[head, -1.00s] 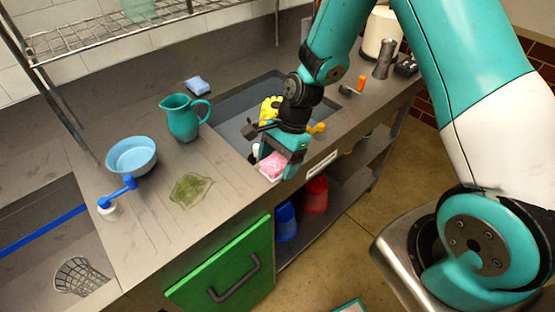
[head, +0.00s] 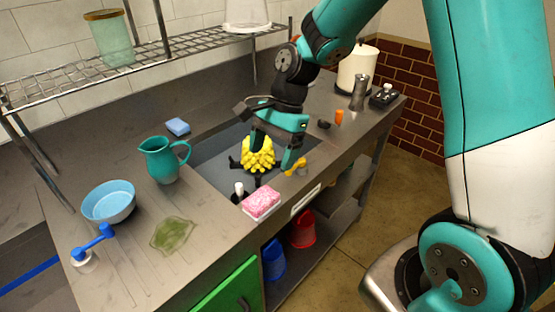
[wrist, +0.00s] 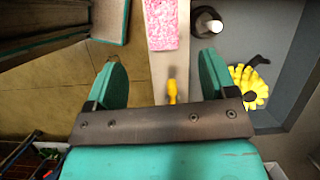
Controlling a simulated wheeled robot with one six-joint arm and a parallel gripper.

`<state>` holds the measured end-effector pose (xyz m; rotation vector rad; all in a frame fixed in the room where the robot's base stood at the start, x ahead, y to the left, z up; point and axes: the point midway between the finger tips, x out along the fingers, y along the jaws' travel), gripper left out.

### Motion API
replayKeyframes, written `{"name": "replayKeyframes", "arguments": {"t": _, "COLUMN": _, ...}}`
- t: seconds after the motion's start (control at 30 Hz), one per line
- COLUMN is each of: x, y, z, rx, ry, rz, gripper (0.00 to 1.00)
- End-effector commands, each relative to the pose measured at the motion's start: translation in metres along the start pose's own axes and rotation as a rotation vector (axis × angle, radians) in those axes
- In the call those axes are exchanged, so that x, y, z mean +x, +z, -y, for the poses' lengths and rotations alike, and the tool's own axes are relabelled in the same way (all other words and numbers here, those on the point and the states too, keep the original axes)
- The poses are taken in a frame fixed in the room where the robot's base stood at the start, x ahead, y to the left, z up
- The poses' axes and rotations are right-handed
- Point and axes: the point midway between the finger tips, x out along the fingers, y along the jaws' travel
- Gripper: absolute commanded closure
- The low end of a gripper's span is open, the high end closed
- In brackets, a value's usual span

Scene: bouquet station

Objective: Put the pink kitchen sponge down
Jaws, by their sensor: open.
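The pink kitchen sponge (head: 262,202) lies on the front rim of the counter by the sink, with its speckled pink top up and a pale lower layer. It also shows at the top of the wrist view (wrist: 161,22), beyond my fingertips. My gripper (head: 273,158) is open and empty, above the sink's front part and apart from the sponge.
The sink (head: 215,158) holds a yellow spiky thing (head: 258,150). A yellow object (head: 296,166) is on the front rim near my gripper. A teal jug (head: 163,160), a blue bowl (head: 108,203), a blue sponge (head: 177,127) and a green cloth (head: 174,235) are left.

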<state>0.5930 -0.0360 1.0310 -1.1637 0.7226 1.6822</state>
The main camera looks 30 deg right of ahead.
Motion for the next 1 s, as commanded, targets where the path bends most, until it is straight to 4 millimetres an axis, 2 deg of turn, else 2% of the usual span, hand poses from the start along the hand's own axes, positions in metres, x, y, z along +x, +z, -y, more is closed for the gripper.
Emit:
{"name": "replayKeyframes", "arguments": {"t": 0.07, "x": -0.014, "y": 0.028, "z": -0.008, "rx": -0.186, "ry": -0.011, "rz": -0.014, "gripper": 0.22}}
{"name": "replayKeyframes", "arguments": {"t": 0.17, "x": -0.032, "y": 0.075, "z": -0.030, "rx": -0.550, "ry": -0.021, "rz": -0.039, "gripper": 0.22}}
{"name": "replayKeyframes", "arguments": {"t": 0.2, "x": -0.038, "y": 0.094, "z": -0.042, "rx": -0.712, "ry": -0.025, "rz": -0.050, "gripper": 0.22}}
{"name": "replayKeyframes", "arguments": {"t": 0.3, "x": -0.047, "y": 0.134, "z": -0.075, "rx": -1.102, "ry": -0.030, "rz": -0.076, "gripper": 0.22}}
{"name": "replayKeyframes", "arguments": {"t": 0.4, "x": -0.052, "y": 0.161, "z": -0.105, "rx": -1.427, "ry": -0.031, "rz": -0.100, "gripper": 0.22}}
{"name": "replayKeyframes", "arguments": {"t": 0.5, "x": -0.053, "y": 0.176, "z": -0.128, "rx": -1.653, "ry": -0.030, "rz": -0.117, "gripper": 0.22}}
{"name": "replayKeyframes", "arguments": {"t": 0.6, "x": -0.053, "y": 0.182, "z": -0.139, "rx": -1.771, "ry": -0.028, "rz": -0.125, "gripper": 0.22}}
{"name": "replayKeyframes", "arguments": {"t": 1.0, "x": -0.053, "y": 0.183, "z": -0.141, "rx": -1.801, "ry": -0.028, "rz": -0.126, "gripper": 0.22}}
